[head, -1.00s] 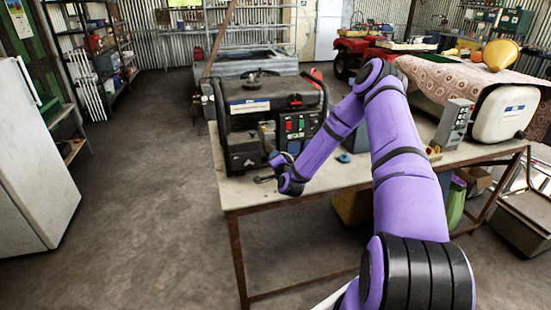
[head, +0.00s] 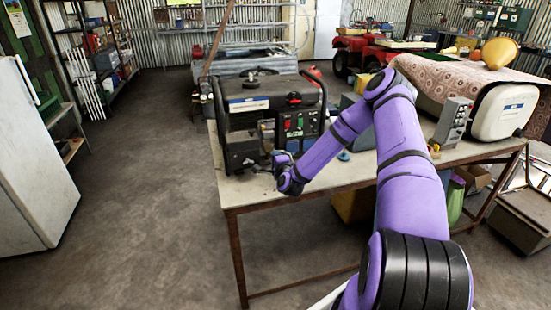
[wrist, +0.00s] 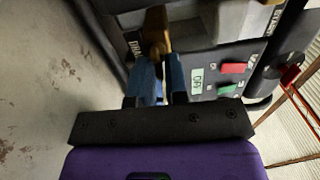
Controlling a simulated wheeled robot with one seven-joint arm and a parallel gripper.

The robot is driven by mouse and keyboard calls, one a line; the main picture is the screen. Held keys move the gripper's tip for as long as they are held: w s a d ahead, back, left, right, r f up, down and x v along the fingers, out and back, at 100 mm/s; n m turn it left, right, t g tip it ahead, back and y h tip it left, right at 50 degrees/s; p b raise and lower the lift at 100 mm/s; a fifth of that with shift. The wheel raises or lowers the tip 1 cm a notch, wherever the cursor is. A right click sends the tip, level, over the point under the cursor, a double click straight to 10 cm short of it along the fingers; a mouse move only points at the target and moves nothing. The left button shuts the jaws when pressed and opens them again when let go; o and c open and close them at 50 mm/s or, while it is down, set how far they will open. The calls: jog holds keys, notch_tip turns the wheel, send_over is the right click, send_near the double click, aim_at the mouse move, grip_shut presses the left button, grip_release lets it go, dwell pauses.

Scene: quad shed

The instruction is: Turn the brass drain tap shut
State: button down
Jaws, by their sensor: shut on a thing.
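The brass drain tap (wrist: 156,22) shows at the top of the wrist view, on the dark panel of the generator (head: 270,108), beside a label that seems to read DRAIN. My gripper (wrist: 160,68) has its two blue fingers closed around the tap's lower end, which is partly hidden between them. In the head view my gripper is low at the front of the generator, and the tap is too small and hidden to make out there.
The generator panel has a red button (wrist: 233,68) and a green button (wrist: 228,90) right of my fingers. The generator stands on a pale table (head: 240,194). A grey box with buttons (head: 452,121) and a white container (head: 504,111) stand further right.

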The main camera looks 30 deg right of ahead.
jog(key=shift+f, duration=0.1)
jog(key=c, duration=1.2)
grip_release()
jog(key=v, duration=1.1)
jog(key=shift+w, duration=0.1)
